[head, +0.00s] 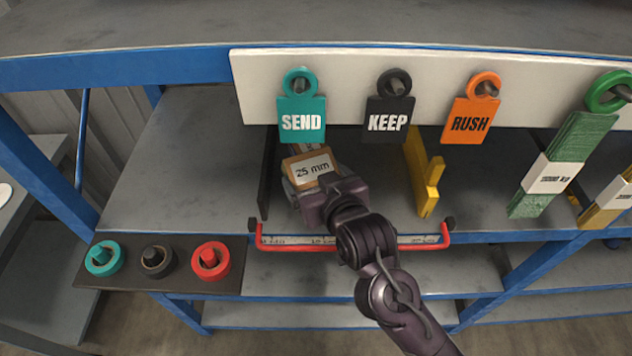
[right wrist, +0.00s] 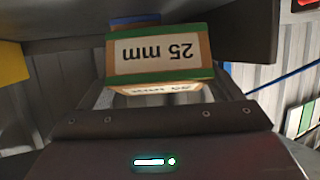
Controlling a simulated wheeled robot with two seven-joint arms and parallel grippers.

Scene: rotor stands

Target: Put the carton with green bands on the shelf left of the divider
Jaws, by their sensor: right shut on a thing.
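The carton (head: 312,168) is brown with a white "25 mm" label. In the right wrist view the carton (right wrist: 158,52) shows green bands along its edges, and its label is upside down. My right gripper (head: 314,186) is shut on the carton and holds it at the shelf (head: 180,165), below the SEND tag. A black upright divider (head: 265,185) stands just left of the carton. A yellow upright piece (head: 425,185) stands farther right. Whether the carton touches the shelf is unclear. My left gripper is not in view.
SEND (head: 301,122), KEEP (head: 388,122) and RUSH (head: 470,122) tags hang from a white rail (head: 435,85). A red bar (head: 330,248) runs along the shelf's front. The shelf left of the black divider is clear. A black plate (head: 185,283) with several pegs and rings sits front left.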

